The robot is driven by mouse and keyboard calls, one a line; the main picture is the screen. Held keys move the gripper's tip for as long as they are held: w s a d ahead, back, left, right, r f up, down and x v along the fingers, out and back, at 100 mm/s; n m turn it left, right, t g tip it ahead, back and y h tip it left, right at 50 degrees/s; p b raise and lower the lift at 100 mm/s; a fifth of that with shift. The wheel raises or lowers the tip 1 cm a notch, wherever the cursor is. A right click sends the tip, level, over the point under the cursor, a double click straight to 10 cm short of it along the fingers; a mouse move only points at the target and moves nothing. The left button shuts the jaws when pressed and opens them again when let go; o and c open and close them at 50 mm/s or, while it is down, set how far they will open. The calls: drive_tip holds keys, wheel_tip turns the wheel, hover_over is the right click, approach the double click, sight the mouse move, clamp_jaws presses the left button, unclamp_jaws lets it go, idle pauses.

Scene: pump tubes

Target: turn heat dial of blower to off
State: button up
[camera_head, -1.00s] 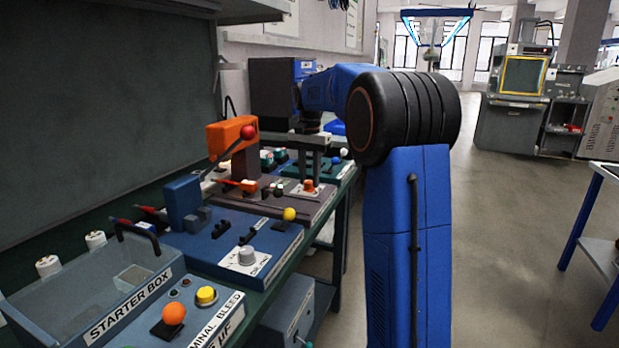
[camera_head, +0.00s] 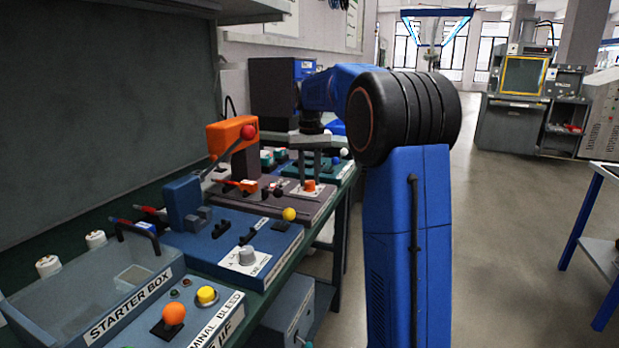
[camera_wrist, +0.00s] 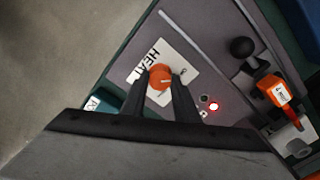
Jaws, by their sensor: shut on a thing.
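The blower's mauve-grey panel (camera_head: 302,207) sits on the bench below my gripper (camera_head: 310,176). Its orange heat dial (camera_head: 310,186) stands on a white plate. In the wrist view the heat dial (camera_wrist: 160,72) lies between the two dark fingertips of my gripper (camera_wrist: 161,82), which is shut on it. The white plate (camera_wrist: 146,50) reads "HEAT" on its left side; part of its lettering is hidden by the fingers. A pale mark shows on the dial, but I cannot tell which setting it points to.
A red lamp (camera_wrist: 213,106) glows beside the plate. In the head view, a blue box with a yellow knob (camera_head: 289,214) stands nearer.

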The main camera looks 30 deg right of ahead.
sight(309, 181)
drive_tip(key=shift+n, duration=0.3)
drive_tip(key=o, duration=1.1)
drive_tip(key=shift+c, duration=0.2)
drive_tip(key=shift+r, duration=0.1)
wheel_tip(309, 181, up, 17)
drive_tip(key=shift+r, duration=0.1)
